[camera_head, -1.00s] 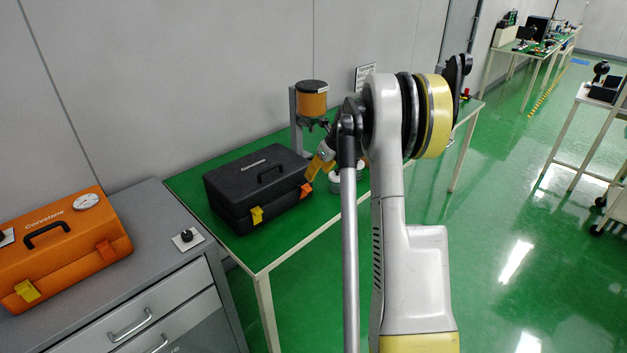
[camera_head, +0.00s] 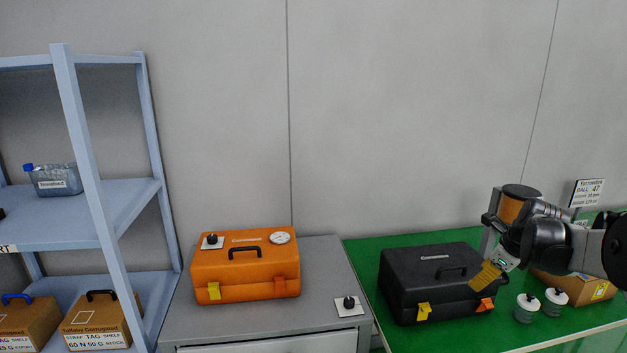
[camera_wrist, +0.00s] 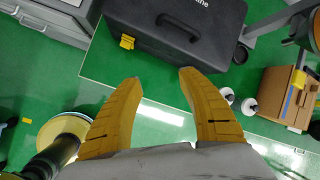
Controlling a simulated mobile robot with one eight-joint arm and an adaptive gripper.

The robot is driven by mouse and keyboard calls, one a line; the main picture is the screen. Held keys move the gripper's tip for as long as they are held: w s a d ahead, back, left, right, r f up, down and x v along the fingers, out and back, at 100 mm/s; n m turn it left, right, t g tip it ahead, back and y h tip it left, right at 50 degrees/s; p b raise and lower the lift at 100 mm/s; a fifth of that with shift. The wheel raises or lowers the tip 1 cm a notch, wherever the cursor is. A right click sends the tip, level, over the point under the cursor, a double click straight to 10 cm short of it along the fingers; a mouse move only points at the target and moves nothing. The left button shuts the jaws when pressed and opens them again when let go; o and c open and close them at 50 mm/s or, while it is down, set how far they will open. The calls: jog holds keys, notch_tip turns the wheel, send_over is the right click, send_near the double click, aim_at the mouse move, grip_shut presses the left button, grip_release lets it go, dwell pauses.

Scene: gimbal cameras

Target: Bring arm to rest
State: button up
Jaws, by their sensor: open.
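My gripper (camera_wrist: 160,77) is open, with its two yellow fingers apart and nothing between them in the wrist view. In the head view my gripper (camera_head: 487,276) shows at the right, in front of the black case's right part. The black case (camera_head: 425,284) is closed, with yellow and orange latches and a top handle, on the green table (camera_head: 365,258). The case also shows beyond the fingertips in the wrist view (camera_wrist: 175,25). My arm reaches in from the right edge of the head view; most of it is outside that view.
A closed orange case (camera_head: 222,268) sits on the grey cabinet (camera_head: 318,262). Two white-lidded jars (camera_head: 526,308) and a cardboard box (camera_head: 598,288) stand near my gripper. A dispenser with an orange-brown container (camera_head: 519,204) is behind it. A blue shelf (camera_head: 75,150) stands left.

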jog(key=s+a+r+n, duration=0.3)
jog(key=s+a+n, duration=0.25)
jog(key=a, duration=0.35)
jog(key=s+a+r+n, duration=0.45)
jog(key=a+n, duration=0.25)
jog(key=a, duration=0.2)
jog(key=s+a+f+n, duration=0.2)
jog(key=s+a+n, duration=0.3)
jog(key=s+n, duration=0.3)
jog(key=s+a+f+n+t, duration=0.1)
jog(key=s+a+f+n, duration=0.1)
jog(key=s+a+n, duration=0.4)
jog(key=s+n, duration=0.2)
jog(key=shift+s+a+f+t, duration=0.25)
jog(key=shift+s+t, duration=0.05)
